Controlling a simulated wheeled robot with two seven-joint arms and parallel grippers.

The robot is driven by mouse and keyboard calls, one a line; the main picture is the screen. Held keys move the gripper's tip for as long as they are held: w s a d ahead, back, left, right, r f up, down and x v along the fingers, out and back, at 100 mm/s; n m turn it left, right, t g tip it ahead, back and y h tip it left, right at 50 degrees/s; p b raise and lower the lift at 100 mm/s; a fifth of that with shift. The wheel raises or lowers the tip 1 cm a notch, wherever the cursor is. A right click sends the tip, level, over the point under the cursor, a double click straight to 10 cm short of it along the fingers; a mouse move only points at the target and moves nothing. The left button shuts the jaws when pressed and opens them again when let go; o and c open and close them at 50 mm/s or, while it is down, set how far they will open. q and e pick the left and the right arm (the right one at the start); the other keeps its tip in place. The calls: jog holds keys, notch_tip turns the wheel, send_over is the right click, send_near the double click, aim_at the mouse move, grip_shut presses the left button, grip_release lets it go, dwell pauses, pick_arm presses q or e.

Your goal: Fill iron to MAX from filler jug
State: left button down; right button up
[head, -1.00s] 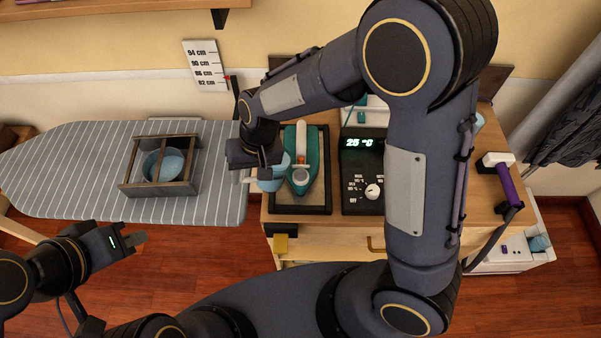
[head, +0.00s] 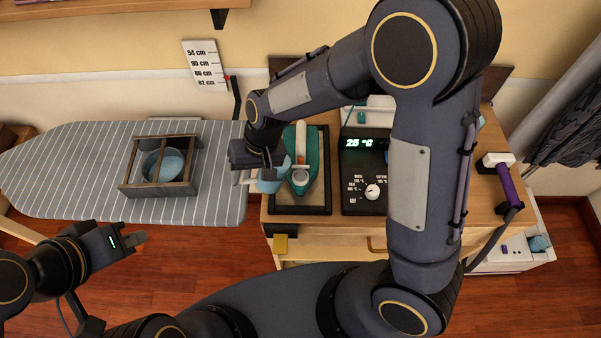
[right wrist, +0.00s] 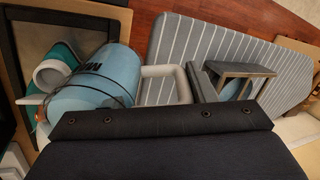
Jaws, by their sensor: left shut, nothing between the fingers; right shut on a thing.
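The teal iron (head: 303,172) lies on a dark-framed tray (head: 301,211) on the cabinet top, with a pale round opening near its front end. My right gripper (head: 268,163) is shut on the light blue filler jug (head: 270,184) just left of the iron. In the right wrist view the jug (right wrist: 92,88) has dark markings and a pale handle (right wrist: 165,82); its mouth end is close beside the iron's white round part (right wrist: 50,76). The water level in the iron cannot be read. My left gripper (head: 138,238) is shut and empty, in front of the ironing board.
A control panel (head: 362,172) reading 25 °C stands right of the tray. A purple-handled tool (head: 508,186) is at the cabinet's right edge.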

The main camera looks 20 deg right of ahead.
jog(key=shift+r+y, duration=0.1)
jog(key=shift+y, duration=0.2)
dwell(0.4)
jog(key=shift+d+r+y, duration=0.15)
jog(key=shift+r+y, duration=0.65)
jog(key=shift+d+r+y, duration=0.1)
jog(key=shift+r+y, duration=0.65)
jog(key=shift+y, duration=0.05)
dwell(2.0)
jog(key=shift+d+y+b, duration=0.2)
jog(key=shift+y+b, duration=0.6)
jog(key=shift+b, duration=0.7)
jog(key=shift+d+r+y+b, duration=0.25)
jog(key=shift+r+y+b, duration=0.25)
jog(key=shift+y+b, duration=0.1)
dwell(1.0)
